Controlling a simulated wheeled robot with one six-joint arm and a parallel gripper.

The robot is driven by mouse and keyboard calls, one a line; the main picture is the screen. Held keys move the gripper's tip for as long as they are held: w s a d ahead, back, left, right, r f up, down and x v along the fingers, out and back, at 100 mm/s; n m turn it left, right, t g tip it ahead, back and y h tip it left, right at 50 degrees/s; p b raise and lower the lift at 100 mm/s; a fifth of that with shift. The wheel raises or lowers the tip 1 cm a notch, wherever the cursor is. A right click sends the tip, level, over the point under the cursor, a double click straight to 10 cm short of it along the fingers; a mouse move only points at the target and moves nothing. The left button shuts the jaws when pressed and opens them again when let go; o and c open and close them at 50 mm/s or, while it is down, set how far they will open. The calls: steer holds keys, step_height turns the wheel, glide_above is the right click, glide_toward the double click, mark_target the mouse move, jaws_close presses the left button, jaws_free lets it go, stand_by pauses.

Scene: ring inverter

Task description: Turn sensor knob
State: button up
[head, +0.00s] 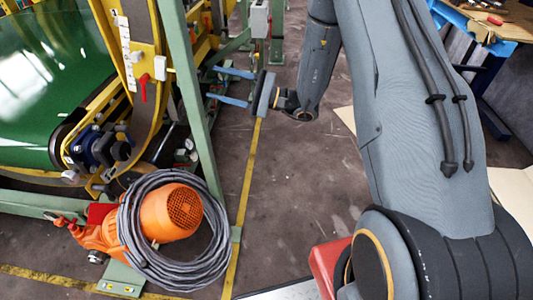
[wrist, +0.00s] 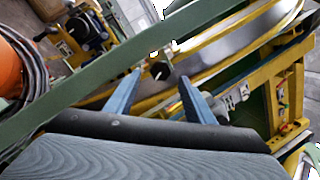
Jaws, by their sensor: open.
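My gripper (head: 212,83) is open, with two blue fingers pointing left toward the green post of the machine. In the wrist view my gripper (wrist: 159,77) has its fingers spread apart. A small black round knob (wrist: 160,71) with a light mark shows between and beyond the fingertips, by the yellow and grey machine frame. It looks like the sensor knob. I cannot tell how far it is from the fingers, and no contact shows. In the head view I cannot make this knob out; the green post hides part of that area.
A diagonal green post (head: 193,90) stands close to my fingertips and crosses the wrist view. A red handle (head: 143,88) sits on the yellow panel. An orange motor (head: 172,210) with coiled grey cable lies below. A blue workbench (head: 476,25) stands right. Floor in the middle is clear.

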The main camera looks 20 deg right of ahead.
steer(key=s+a+n+g+h+p, duration=0.25)
steer(key=s+n+g+h, duration=0.55)
steer(key=s, duration=1.1)
steer(key=s+d+g+h+p, duration=0.2)
steer(key=s+d+h, duration=0.3)
steer(key=s+d, duration=0.3)
steer(key=shift+s+d+f+g+h, duration=0.15)
steer(key=shift+s+g+h, duration=0.35)
steer(key=shift+s, duration=0.55)
